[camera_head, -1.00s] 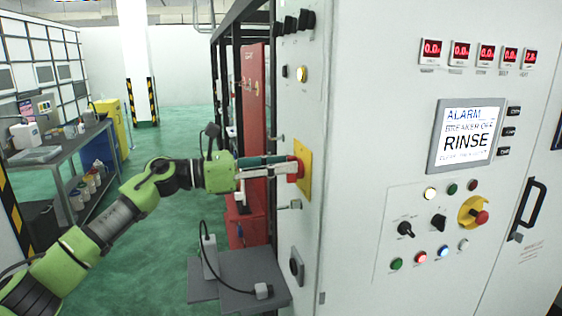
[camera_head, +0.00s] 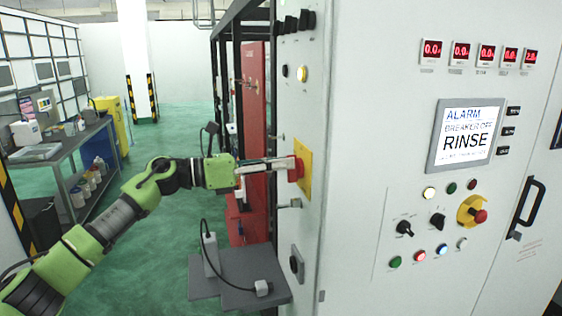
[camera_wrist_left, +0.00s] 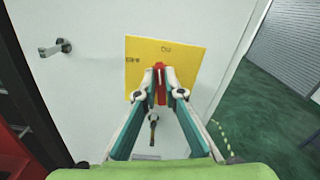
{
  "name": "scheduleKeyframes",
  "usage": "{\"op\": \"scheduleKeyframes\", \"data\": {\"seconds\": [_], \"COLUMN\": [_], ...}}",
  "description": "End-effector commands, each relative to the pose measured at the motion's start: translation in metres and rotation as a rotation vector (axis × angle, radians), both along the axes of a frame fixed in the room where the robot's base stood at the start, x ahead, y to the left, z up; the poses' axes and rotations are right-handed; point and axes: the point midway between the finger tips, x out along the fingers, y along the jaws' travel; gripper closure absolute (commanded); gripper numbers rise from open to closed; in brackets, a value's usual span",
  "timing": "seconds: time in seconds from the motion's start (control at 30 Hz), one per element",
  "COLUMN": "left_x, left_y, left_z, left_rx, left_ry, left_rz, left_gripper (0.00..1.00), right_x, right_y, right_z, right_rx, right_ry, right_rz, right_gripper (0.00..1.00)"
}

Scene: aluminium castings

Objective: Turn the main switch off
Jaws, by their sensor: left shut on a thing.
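The main switch has a red handle (camera_head: 297,170) on a yellow plate (camera_head: 305,168) on the narrow side of the grey cabinet. In the left wrist view, the red handle (camera_wrist_left: 160,84) stands nearly upright in the picture on the yellow plate (camera_wrist_left: 185,55); the plate's small labels are hard to read. My left gripper (camera_head: 291,167) is shut on the red handle, with one fingertip on each side of it in the wrist view (camera_wrist_left: 160,78). The fingers partly hide the handle. My right gripper is not in view.
The cabinet screen (camera_head: 466,135) reads ALARM, BREAKER OFF, RINSE. A round red button on a yellow base (camera_head: 473,212) is on the front. Small latches (camera_head: 290,204) stick out near the plate. A grey shelf (camera_head: 235,275) stands below my arm.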

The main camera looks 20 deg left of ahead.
Motion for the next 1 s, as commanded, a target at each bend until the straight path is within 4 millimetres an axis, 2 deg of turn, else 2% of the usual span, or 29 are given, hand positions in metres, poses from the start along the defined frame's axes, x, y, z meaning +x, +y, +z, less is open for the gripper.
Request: {"op": "scheduleKeyframes", "data": {"seconds": [0.6,1.0], "left_x": [0.007,0.009], "left_y": [0.005,0.006], "left_z": [-0.001,-0.004], "left_rx": [-0.319,-0.443], "left_ry": [0.467,0.648], "left_rz": [0.002,0.002], "left_gripper": [1.0,1.0], "right_x": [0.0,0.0], "right_y": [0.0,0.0], "right_z": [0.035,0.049], "right_rx": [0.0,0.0], "right_ry": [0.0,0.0], "right_rz": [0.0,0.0], "right_gripper": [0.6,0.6]}}
